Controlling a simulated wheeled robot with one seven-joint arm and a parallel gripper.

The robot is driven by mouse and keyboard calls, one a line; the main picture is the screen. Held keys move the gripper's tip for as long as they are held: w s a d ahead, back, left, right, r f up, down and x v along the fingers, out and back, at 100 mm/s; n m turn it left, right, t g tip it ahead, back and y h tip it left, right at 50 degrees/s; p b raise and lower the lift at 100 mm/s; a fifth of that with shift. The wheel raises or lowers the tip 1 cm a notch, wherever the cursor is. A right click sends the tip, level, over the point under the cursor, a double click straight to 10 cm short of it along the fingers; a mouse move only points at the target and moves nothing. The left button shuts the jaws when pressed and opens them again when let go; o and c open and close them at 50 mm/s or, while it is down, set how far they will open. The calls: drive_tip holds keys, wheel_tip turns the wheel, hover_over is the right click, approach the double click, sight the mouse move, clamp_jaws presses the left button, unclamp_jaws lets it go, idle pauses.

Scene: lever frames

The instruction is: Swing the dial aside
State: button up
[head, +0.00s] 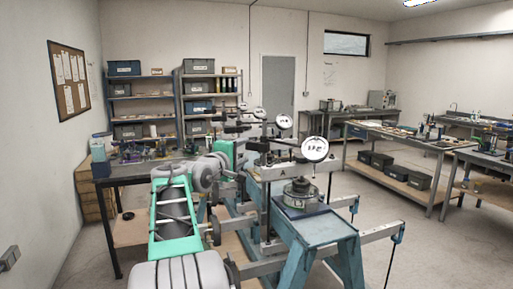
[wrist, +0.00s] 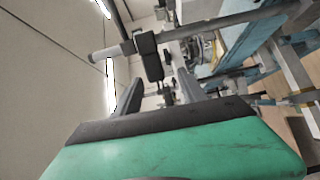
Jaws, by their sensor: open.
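Several dials with white faces stand in a receding row in the head view. The nearest dial (head: 315,149) is the largest, upright above a round metal cell (head: 301,192) on a blue lever frame (head: 318,229). Smaller dials (head: 284,121) show behind it. In the wrist view my gripper (wrist: 160,92) has two dark fingers spread apart with nothing between them. Beyond the fingers are a grey bar (wrist: 215,27) and a dark block (wrist: 149,58); I cannot tell whether the block is part of a dial. In the head view my arm hides my fingertips.
Lever arms (head: 350,237) with hanging rods stick out to the right of the frames. A dark workbench (head: 120,172) stands at left, and a long bench (head: 405,140) at right. Open floor lies between the frames and the right bench.

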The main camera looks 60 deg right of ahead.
sight(256, 144)
drive_tip(key=d+p, duration=0.1)
drive_tip(key=d, duration=0.1)
drive_tip(key=d+p, duration=0.1)
drive_tip(key=d, duration=0.2)
drive_tip(key=s+d+r+p, duration=0.1)
drive_tip(key=d, duration=0.2)
drive_tip(key=shift+w+d+f, duration=0.1)
drive_tip(key=shift+d+f, duration=0.05)
drive_tip(key=shift+c, duration=0.2)
clamp_jaws()
idle(0.9)
